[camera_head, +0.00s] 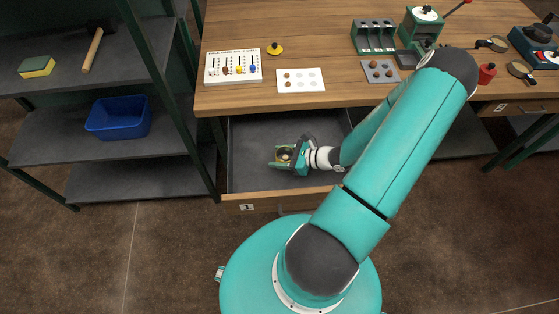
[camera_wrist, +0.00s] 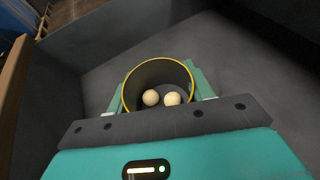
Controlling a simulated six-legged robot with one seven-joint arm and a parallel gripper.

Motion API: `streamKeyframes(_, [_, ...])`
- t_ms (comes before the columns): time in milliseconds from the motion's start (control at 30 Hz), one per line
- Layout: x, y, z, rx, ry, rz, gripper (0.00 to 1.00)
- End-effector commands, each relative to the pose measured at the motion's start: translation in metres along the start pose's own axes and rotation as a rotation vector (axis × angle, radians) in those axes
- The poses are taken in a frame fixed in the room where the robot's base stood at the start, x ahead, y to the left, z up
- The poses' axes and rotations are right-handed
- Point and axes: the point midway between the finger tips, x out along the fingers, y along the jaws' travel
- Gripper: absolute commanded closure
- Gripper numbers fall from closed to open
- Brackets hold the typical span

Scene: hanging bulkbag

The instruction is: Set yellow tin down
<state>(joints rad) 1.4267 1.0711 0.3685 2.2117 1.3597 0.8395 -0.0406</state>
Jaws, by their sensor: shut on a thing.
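The yellow tin (camera_wrist: 187,64) is round with a yellow rim and a dark inside, and two pale balls (camera_wrist: 151,98) lie in it. My gripper (camera_head: 281,156) is shut on the tin, with a green finger on each side of it in the wrist view (camera_wrist: 160,90). In the head view the tin (camera_head: 285,154) is small and partly hidden by the fingers. It is inside the open drawer (camera_head: 245,165) marked 1, near the middle. I cannot tell whether its base touches the drawer floor.
The drawer floor around the tin looks bare. The wooden table (camera_head: 330,40) stands above the drawer, with a peg board (camera_head: 233,67), a white card (camera_head: 300,80) and a green press (camera_head: 420,25) on it. Shelves at left hold a blue bin (camera_head: 118,118).

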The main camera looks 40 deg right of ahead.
Motion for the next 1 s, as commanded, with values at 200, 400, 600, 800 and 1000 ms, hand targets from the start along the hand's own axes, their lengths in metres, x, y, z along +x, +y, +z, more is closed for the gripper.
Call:
streamKeyframes(200, [0.014,-0.001,-0.023,0.002,-0.002,-0.001,0.78])
streamKeyframes(400, [0.017,-0.001,-0.030,-0.001,0.000,0.000,0.78])
streamKeyframes(600, [0.017,-0.001,-0.032,0.000,-0.001,0.000,0.78])
streamKeyframes(800, [0.018,-0.001,-0.033,0.000,0.000,-0.001,0.26])
streamKeyframes(1000, [0.018,-0.001,-0.033,0.000,0.000,0.000,0.26])
